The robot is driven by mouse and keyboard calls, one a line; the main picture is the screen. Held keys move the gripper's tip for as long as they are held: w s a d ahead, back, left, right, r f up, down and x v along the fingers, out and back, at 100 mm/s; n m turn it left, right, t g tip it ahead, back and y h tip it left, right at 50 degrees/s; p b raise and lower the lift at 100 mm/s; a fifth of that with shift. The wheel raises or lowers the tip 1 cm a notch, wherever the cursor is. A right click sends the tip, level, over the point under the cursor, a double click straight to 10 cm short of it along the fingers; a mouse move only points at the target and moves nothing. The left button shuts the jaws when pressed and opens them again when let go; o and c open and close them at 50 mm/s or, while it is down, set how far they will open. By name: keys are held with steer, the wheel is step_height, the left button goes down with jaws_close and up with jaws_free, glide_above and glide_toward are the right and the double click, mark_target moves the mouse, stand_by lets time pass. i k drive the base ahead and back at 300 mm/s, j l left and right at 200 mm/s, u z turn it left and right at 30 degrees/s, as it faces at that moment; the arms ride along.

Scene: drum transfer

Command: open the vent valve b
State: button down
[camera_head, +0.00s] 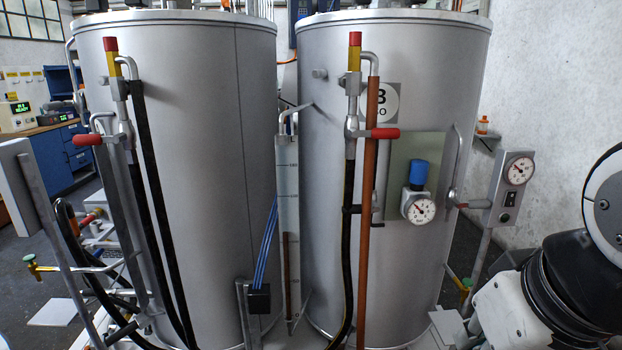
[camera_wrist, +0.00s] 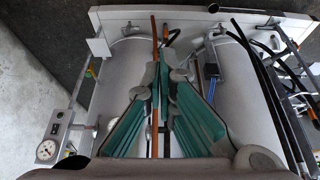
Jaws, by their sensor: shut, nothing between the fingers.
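The right tank (camera_head: 330,110) bears a partly hidden B plate (camera_head: 388,101). On its front are an upright valve handle with a red tip and yellow stem (camera_head: 354,52) and, below it, a level red lever (camera_head: 385,133) on a grey fitting. No readable label shows which of these is vent valve b. My gripper (camera_wrist: 157,76) shows in the wrist view, its teal fingers converged and shut with nothing between them. It hangs over the tanks, seen from above, apart from the valves as far as I can tell. The head view does not show it.
The left tank (camera_head: 190,130) has similar red handles. A brown pipe (camera_head: 368,210) and black hose run down the right tank. A blue-capped gauge (camera_head: 418,208) and a gauge box (camera_head: 510,190) stand to the right. My arm links fill the lower right.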

mark_target(472, 204)
steer(key=i+l, duration=0.7)
steer(key=i, duration=0.25)
steer(key=l+z, duration=0.05)
